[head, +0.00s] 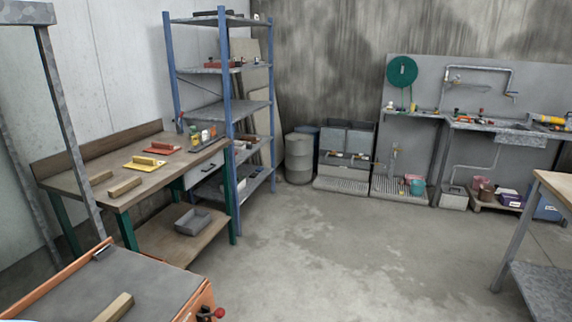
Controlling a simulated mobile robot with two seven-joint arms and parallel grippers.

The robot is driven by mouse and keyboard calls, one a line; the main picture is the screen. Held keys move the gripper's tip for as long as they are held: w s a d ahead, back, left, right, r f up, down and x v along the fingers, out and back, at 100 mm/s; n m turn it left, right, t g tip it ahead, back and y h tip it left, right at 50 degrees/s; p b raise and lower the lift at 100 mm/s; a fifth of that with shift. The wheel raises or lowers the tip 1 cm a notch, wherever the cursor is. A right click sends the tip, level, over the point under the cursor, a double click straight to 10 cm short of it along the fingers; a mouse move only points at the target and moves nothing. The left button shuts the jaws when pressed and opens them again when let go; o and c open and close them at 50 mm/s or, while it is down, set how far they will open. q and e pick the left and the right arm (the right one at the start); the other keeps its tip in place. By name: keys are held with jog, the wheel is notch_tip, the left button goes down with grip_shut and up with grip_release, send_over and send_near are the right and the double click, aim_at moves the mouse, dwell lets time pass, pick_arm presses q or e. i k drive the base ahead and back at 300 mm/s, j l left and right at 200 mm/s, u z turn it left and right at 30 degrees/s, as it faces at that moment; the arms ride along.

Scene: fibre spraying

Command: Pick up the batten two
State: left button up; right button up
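A third wooden piece (115,307) lies on the grey top of the orange-edged table at the bottom left. I cannot tell which of them is batten two. Neither of my grippers is in view.
The workbench (75,168) also holds a yellow float (145,163) and a red float (160,148). A grey tray (193,219) sits on its lower shelf. Blue-post shelving (227,110) stands behind it. The concrete floor (350,260) in the middle is clear.

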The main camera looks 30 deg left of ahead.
aim_at(117, 191)
jog(key=i+u, duration=0.15)
jog(key=i, duration=0.5)
jog(key=i+l+u, duration=0.15)
jog(key=i, duration=0.55)
jog(key=i+u, duration=0.35)
jog(key=i, duration=0.25)
jog(key=i+l+u, duration=0.15)
jog(key=i+u, duration=0.2)
jog(key=i, duration=0.25)
jog(key=i+j+u, duration=0.1)
jog(key=i+u, duration=0.15)
jog(key=u, duration=0.15)
jog(key=i+u, duration=0.25)
jog(key=u, duration=0.2)
jog(key=i+l+u, duration=0.1)
jog(key=u, duration=0.3)
jog(key=i+u, duration=0.3)
jog(key=i+l+u, duration=0.3)
jog(key=i+j, duration=0.05)
jog(key=j, duration=0.05)
